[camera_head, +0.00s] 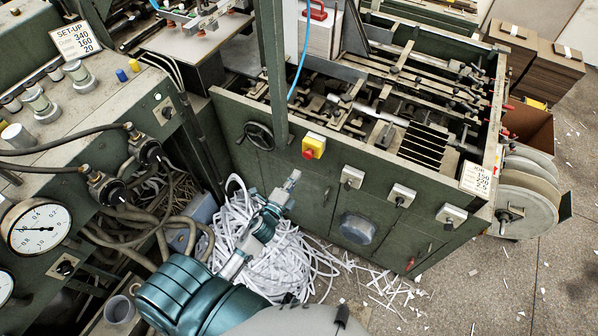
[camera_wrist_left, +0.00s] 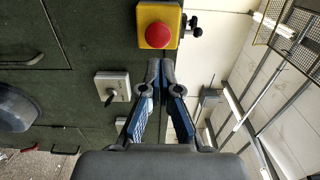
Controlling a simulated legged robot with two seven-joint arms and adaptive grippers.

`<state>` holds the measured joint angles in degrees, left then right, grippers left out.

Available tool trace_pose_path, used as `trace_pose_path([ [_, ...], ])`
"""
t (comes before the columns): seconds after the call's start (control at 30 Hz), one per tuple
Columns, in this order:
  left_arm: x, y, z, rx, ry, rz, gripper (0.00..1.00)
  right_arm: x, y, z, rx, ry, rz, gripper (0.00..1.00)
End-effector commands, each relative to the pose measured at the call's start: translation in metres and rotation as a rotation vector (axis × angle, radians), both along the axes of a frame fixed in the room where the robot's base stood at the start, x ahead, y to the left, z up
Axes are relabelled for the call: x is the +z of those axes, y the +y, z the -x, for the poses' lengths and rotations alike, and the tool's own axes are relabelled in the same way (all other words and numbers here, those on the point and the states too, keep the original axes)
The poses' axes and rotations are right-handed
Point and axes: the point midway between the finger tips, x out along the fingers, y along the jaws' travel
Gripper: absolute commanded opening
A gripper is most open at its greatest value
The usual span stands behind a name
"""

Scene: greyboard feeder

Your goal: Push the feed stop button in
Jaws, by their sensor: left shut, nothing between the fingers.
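The feed stop button is a red mushroom button on a yellow box (camera_head: 316,142), mounted on the green machine's front panel near its top edge. In the left wrist view the red button (camera_wrist_left: 158,36) shows just beyond my fingertips. My left gripper (camera_head: 293,175) is shut and empty, a little below and left of the button in the head view. In the left wrist view its closed fingertips (camera_wrist_left: 160,64) point toward the button's box; no contact shows. My right gripper is in neither view.
A black handwheel (camera_head: 258,135) is left of the button. Rotary switches on grey plates (camera_head: 352,177) sit to the right along the panel. A heap of paper strips (camera_head: 280,265) lies below my arm. A green post (camera_head: 272,70) rises just left of the button.

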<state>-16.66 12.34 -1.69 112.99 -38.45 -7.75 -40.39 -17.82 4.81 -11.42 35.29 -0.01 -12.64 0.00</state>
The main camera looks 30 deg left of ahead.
Motion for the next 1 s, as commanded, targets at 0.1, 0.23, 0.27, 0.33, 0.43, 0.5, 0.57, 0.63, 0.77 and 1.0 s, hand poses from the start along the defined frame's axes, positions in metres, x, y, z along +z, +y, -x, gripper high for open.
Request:
trace_pose_path([
  [0.1, -0.003, 0.002, 0.02, 0.0, 0.002, 0.002, 0.0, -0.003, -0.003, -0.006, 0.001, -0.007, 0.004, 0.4],
  [0.23, -0.003, 0.002, 0.042, 0.0, 0.002, 0.002, 0.0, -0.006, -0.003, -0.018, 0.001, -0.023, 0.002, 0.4],
  [0.27, -0.003, 0.002, 0.047, 0.0, 0.003, 0.001, 0.0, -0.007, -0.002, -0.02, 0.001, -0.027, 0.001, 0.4],
  [0.33, -0.003, 0.001, 0.057, 0.001, 0.003, 0.0, 0.0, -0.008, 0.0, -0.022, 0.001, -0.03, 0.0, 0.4],
  [0.43, -0.002, 0.0, 0.066, 0.001, 0.001, 0.0, 0.0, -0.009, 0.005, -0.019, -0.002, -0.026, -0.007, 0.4],
  [0.5, -0.001, -0.001, 0.07, 0.0, 0.001, -0.001, 0.0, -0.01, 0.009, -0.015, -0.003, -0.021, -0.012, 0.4],
  [0.57, -0.001, -0.001, 0.072, 0.0, 0.001, -0.001, 0.0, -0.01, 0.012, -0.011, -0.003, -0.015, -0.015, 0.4],
  [0.63, 0.0, -0.002, 0.072, 0.0, 0.0, -0.002, 0.0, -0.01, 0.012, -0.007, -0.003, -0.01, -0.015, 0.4],
  [0.77, 0.0, -0.001, 0.072, 0.0, 0.0, -0.001, 0.0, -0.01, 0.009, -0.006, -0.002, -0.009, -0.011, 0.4],
  [1.0, -0.001, 0.0, 0.072, 0.0, 0.001, 0.0, 0.0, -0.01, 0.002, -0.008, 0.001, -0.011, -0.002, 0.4],
])
